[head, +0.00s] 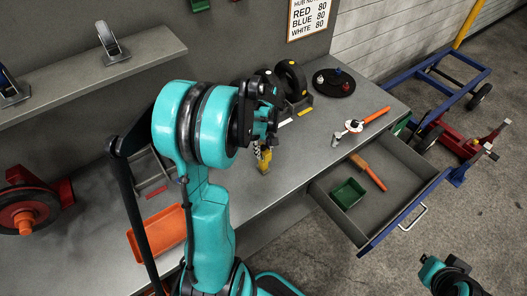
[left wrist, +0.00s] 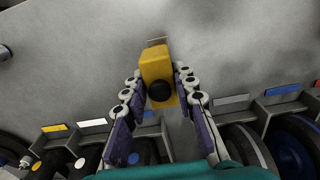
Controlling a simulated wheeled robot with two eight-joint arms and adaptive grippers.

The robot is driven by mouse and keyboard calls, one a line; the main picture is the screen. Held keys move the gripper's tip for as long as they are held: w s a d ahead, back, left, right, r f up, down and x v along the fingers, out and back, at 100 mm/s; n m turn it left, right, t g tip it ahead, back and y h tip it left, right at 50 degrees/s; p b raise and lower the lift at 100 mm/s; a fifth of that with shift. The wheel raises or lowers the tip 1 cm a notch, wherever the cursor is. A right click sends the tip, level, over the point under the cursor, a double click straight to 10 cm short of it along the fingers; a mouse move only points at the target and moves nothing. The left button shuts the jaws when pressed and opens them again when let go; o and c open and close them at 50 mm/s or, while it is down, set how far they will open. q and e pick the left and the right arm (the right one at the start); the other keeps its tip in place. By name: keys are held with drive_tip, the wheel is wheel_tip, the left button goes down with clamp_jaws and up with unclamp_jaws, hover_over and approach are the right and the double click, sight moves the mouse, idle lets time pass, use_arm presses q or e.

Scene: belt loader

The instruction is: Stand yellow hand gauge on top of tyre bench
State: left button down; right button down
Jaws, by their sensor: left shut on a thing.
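The yellow hand gauge (head: 264,164) is a small yellow block with a black round knob, held over the grey tyre bench (head: 318,145). In the left wrist view the yellow gauge (left wrist: 155,66) sits between the two fingers of my left gripper (left wrist: 160,95), which is shut on it. In the head view my left gripper (head: 262,148) is partly hidden behind its own wrist. I cannot tell whether the gauge touches the bench top. My right gripper (head: 452,278) is at the bottom right, cut by the picture edge; its fingers are not clear.
Black tyres (head: 291,80) stand in labelled holders at the back. A black disc with coloured pegs (head: 334,83) and an orange-handled tool (head: 361,123) lie to the right. An open drawer (head: 385,195) holds a green tray (head: 347,193) and a brush. An orange tray (head: 158,233) lies at left.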

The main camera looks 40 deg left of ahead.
use_arm(q)
drive_tip(key=shift+f, duration=0.1)
drive_tip(key=shift+f, duration=0.1)
drive_tip(key=c, duration=1.2)
unclamp_jaws()
